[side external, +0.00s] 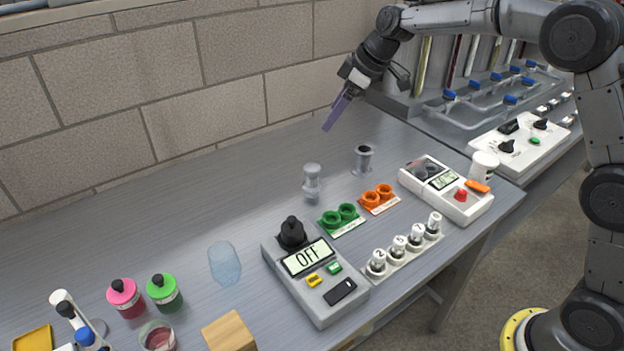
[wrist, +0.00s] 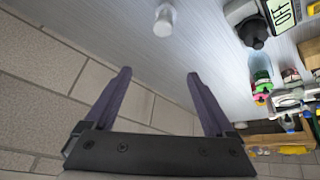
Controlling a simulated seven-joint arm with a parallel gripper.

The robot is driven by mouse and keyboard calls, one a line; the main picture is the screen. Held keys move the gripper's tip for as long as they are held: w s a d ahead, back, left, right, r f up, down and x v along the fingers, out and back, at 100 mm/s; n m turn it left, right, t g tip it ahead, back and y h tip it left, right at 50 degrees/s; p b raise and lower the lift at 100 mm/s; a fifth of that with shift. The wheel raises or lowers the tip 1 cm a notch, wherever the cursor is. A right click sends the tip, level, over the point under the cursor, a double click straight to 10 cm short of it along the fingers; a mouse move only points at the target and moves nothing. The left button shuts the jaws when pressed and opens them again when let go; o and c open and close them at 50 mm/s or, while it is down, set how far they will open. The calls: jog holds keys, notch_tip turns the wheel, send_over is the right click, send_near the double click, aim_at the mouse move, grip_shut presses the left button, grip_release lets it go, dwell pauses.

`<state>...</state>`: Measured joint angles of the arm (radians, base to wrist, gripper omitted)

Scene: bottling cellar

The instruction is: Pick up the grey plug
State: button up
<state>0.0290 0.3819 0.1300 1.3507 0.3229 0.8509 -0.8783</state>
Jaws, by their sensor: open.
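The grey plug (side external: 312,182) stands upright on the bench, left of the orange cups and behind the green ones. A pale grey piece, apparently the same plug (wrist: 163,20), shows at the top of the wrist view, beyond my fingertips. My gripper (side external: 331,126) is above and behind the plug in the side view, tilted down to the left, with purple fingers. In the wrist view my gripper (wrist: 159,74) has its two fingers wide apart with nothing between them.
A grey holder with a dark opening (side external: 363,160) stands right of the plug. Green cups (side external: 338,217), orange cups (side external: 376,198) and a grey box reading OFF (side external: 316,283) are in front. A clear blue glass (side external: 224,264) stands left. The brick wall (side external: 150,90) is close behind.

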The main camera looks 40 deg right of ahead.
jog(key=g, duration=0.2)
send_near(316, 166)
notch_tip(316, 166, down, 2)
jog(key=x, duration=0.8)
jog(key=shift+w+a, duration=0.2)
jog(key=shift+x, duration=2.85)
jog(key=shift+w, duration=0.15)
jog(key=shift+r, duration=0.1)
jog(key=c, duration=1.4)
